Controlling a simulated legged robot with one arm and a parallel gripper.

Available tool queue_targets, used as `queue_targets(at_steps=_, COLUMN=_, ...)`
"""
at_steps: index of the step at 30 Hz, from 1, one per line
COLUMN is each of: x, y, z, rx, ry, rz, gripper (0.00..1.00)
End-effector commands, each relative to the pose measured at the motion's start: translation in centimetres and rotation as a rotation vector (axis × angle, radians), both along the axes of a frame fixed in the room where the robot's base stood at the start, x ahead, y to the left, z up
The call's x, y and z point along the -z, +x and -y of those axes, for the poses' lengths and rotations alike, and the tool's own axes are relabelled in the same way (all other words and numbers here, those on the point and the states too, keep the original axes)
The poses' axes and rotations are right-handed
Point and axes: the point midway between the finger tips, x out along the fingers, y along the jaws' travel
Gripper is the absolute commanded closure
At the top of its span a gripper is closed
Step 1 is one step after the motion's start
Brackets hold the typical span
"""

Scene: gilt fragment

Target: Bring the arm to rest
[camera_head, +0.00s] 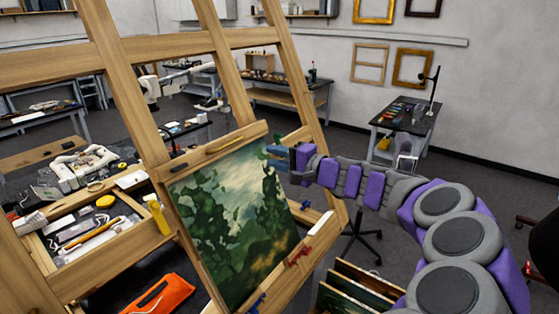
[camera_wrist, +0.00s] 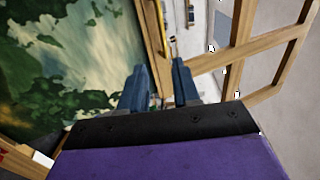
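My arm reaches in from the lower right in the head view, grey and purple, toward the wooden easel. My gripper (camera_head: 279,156) is beside the upper right part of a green landscape painting (camera_head: 240,222) on that easel (camera_head: 166,240). In the wrist view, the two blue fingers of my gripper (camera_wrist: 162,78) stand apart with a gap between them. I see nothing held there. The painting (camera_wrist: 50,60) fills the left of the wrist view, close to the left finger. Whether a finger touches the painting or easel cannot be told.
A wooden tray (camera_head: 75,206) of tools sits at left, with an orange pouch (camera_head: 160,297) below it. More framed canvases (camera_head: 345,287) stand low near my arm. A small worktable (camera_head: 404,118) is at the back right.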

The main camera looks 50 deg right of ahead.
Motion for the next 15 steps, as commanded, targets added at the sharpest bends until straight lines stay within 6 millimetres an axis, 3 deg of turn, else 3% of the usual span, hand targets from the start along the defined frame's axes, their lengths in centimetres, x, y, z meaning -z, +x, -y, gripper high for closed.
queue_targets(at_steps=15, x=-0.1, y=-0.77, z=-0.02, rx=-0.002, ry=0.001, rz=0.001, gripper=0.69)
